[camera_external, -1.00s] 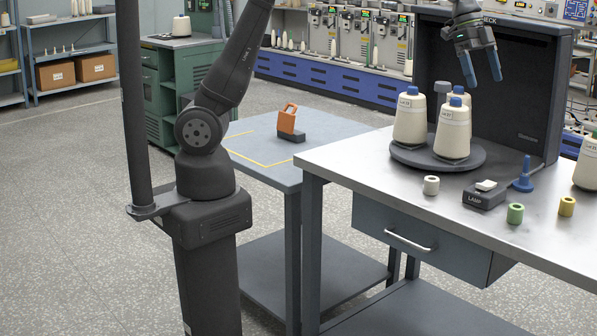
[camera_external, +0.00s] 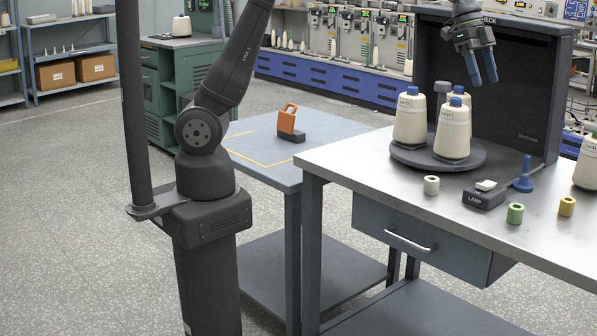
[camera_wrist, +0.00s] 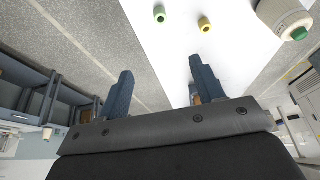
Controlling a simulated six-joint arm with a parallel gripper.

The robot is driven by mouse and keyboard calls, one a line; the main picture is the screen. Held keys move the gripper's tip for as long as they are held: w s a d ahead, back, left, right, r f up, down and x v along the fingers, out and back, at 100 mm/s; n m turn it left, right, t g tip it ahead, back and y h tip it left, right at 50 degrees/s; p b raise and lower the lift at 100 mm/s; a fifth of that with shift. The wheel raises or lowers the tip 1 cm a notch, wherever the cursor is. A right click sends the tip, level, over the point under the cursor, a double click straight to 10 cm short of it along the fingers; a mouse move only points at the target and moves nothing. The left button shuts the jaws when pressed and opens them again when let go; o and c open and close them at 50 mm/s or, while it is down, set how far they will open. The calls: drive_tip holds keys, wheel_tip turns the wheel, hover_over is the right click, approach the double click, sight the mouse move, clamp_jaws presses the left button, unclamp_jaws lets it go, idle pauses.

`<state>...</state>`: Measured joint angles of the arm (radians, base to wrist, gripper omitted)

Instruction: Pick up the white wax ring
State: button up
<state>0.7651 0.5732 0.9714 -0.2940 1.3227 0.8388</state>
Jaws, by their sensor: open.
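The white wax ring (camera_external: 431,185) stands on the steel bench top, in front of the round turntable, in the external view. I cannot make it out in the wrist view. My gripper (camera_external: 484,82) is open and empty, high above the back of the bench, behind and to the right of the ring. Its two blue fingers are apart in the wrist view (camera_wrist: 160,70), with nothing between them.
Several cream cones stand on the dark turntable (camera_external: 408,157). Right of the white ring are a lamp switch box (camera_external: 484,195), a blue spindle (camera_external: 524,176), a green ring (camera_external: 515,214) and a yellow ring (camera_external: 567,206). A dark panel (camera_external: 533,95) stands at the back.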

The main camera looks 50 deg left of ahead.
drive_tip(key=s+a+f+y, duration=0.2)
drive_tip(key=a+f+y, duration=0.2)
drive_tip(key=a+f, duration=0.75)
hover_over(431, 180)
drive_tip(key=w, duration=0.1)
drive_tip(key=shift+m+y, duration=0.3)
drive_tip(key=f, duration=0.8)
drive_tip(key=a+f, duration=0.1)
drive_tip(key=f, duration=0.3)
drive_tip(key=shift+w+f, duration=0.1)
drive_tip(key=shift+f, duration=0.15)
drive_tip(key=shift+d+f, duration=0.15)
drive_tip(key=shift+f, duration=2.75)
drive_tip(key=c, duration=1)
drive_tip(key=shift+c, duration=0.2)
drive_tip(key=shift+r, duration=0.1)
